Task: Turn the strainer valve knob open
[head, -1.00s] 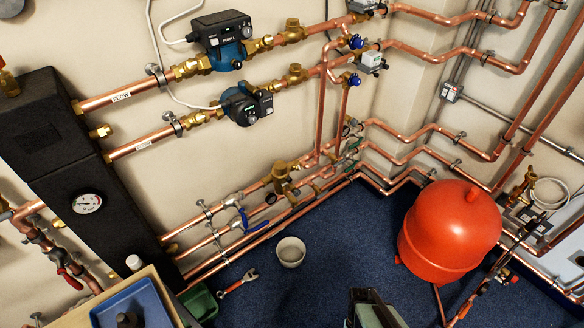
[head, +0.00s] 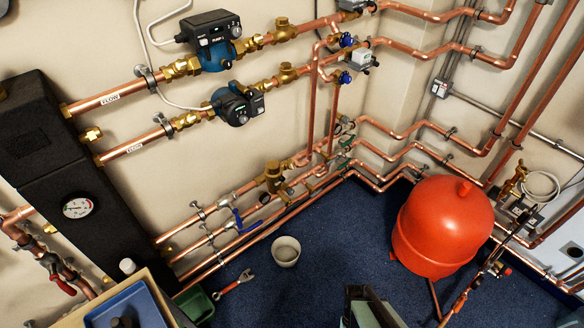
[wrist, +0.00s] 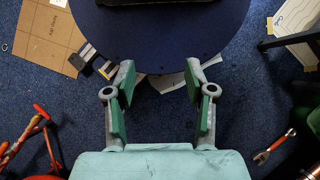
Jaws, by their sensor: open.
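I cannot tell for sure which knob is the strainer valve's. Candidates in the head view are the upper blue knob (head: 347,40) and the lower blue knob (head: 354,79) on the riser pipes. There is also a blue lever (head: 240,222) on the low pipes, left of a brass strainer-like body (head: 273,177). None of these show in the wrist view. My gripper (wrist: 160,92) is open and empty, its two green-padded fingers apart above the floor. In the head view a grey-green part of my arm shows at the bottom edge, well away from the pipes.
A red expansion vessel (head: 440,225) stands on the blue floor at right. A white bucket (head: 286,252) and a red wrench (head: 236,284) lie near the low pipes. Two pumps sit on the upper pipes. In the wrist view a dark round top (wrist: 160,40) lies beyond the fingers.

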